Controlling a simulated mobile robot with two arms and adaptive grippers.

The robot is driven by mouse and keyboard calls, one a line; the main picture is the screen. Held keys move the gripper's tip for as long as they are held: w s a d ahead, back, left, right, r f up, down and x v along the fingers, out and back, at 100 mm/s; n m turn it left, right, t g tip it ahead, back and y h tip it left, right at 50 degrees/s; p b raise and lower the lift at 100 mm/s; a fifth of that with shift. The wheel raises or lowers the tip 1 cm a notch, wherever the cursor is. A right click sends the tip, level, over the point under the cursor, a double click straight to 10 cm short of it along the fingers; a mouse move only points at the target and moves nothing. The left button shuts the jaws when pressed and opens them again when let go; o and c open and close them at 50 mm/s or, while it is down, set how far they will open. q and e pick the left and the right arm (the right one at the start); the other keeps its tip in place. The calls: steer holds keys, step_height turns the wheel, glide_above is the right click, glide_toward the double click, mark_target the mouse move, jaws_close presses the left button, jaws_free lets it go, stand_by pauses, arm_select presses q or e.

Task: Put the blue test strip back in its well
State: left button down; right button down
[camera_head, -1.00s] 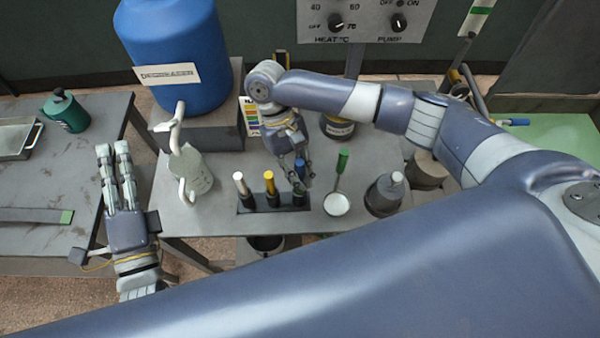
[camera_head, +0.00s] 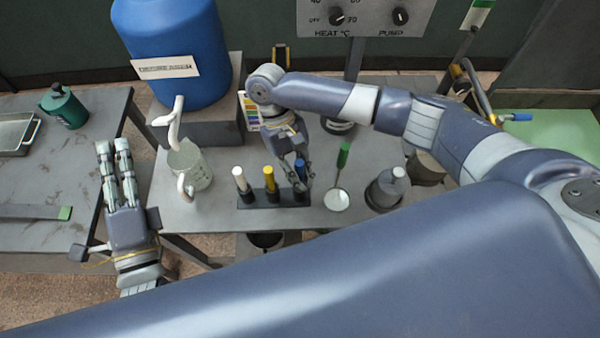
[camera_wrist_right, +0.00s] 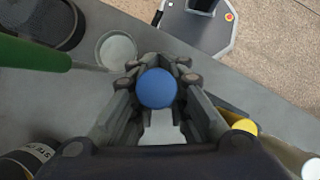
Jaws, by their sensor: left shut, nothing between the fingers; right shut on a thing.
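The blue test strip (camera_head: 300,167) stands upright at the right end of a dark rack (camera_head: 257,200), beside a yellow-topped strip (camera_head: 269,177) and a white-topped strip (camera_head: 240,178). My right gripper (camera_head: 304,178) is shut on the blue strip near its top. In the right wrist view, its round blue end (camera_wrist_right: 157,88) sits between the fingers (camera_wrist_right: 158,100). The strip's lower end is at the right-hand well; its depth there is hard to tell. My left gripper (camera_head: 121,148) is shut and empty, left of the rack by the side table.
A green-handled tool in a white dish (camera_head: 337,199) and a grey bottle (camera_head: 384,190) stand close right of the rack. A clear jug (camera_head: 190,165) is to its left. A blue degreaser drum (camera_head: 175,50) stands behind. Bare tabletop shows between jug and rack.

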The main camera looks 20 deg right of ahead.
steer(key=shift+f+b, duration=0.45)
steer(key=shift+f, duration=0.65)
steer(key=c, duration=1.5)
jaws_free()
steer(key=shift+o, duration=0.2)
steer(key=v, duration=1.2)
